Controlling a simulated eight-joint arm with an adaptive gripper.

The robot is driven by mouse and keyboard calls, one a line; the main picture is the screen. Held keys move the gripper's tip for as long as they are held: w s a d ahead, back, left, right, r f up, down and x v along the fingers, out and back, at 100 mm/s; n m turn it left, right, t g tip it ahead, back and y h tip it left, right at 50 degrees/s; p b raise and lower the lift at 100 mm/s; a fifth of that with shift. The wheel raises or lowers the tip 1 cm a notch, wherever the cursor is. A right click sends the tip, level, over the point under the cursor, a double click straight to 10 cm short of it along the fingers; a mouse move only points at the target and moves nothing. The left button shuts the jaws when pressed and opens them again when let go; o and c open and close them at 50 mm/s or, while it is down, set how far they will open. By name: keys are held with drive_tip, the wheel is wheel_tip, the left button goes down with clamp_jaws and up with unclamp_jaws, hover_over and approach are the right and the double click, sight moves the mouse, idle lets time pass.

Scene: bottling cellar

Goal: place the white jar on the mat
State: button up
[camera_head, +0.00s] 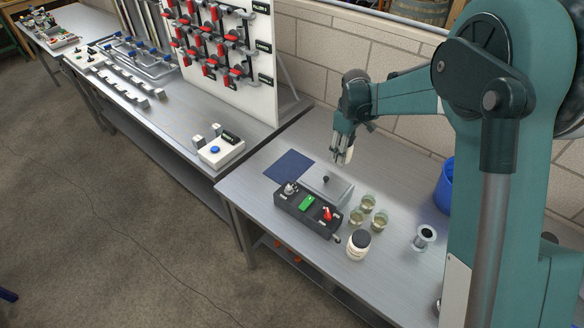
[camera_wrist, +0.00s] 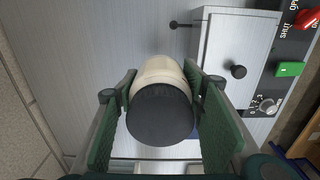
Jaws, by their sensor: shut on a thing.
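My gripper (camera_head: 342,153) is shut on a white jar (camera_head: 348,156) with a dark lid. The jar (camera_wrist: 158,72) and its lid show between the two green fingers in the wrist view. They hold it above the bench, behind the grey box and to the right of the mat in the head view. The dark blue mat (camera_head: 288,166) lies flat and bare on the bench, left of the box. In the wrist view only a small blue patch shows beside the jar's lid. A second white jar (camera_head: 357,248) with a black lid stands at the bench's front.
A grey box (camera_head: 338,187) with a black knob stands behind a black control panel (camera_head: 305,212). A brick wall runs behind the bench.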

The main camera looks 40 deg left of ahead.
drive_tip(key=s+a, duration=0.5)
drive_tip(key=a, duration=0.4)
drive_tip(key=s+a, duration=0.6)
drive_tip(key=a, duration=0.3)
drive_tip(key=shift+s+a+r, duration=0.2)
drive_tip(key=shift+a+r, duration=0.05)
drive_tip(key=shift+a, duration=0.05)
hover_over(287, 170)
drive_tip(key=shift+f+b, duration=0.4)
drive_tip(key=shift+f, duration=2.75)
drive_tip(key=shift+f, duration=0.1)
drive_tip(key=shift+f, duration=1.75)
drive_tip(key=shift+f, duration=0.15)
drive_tip(key=o, duration=1)
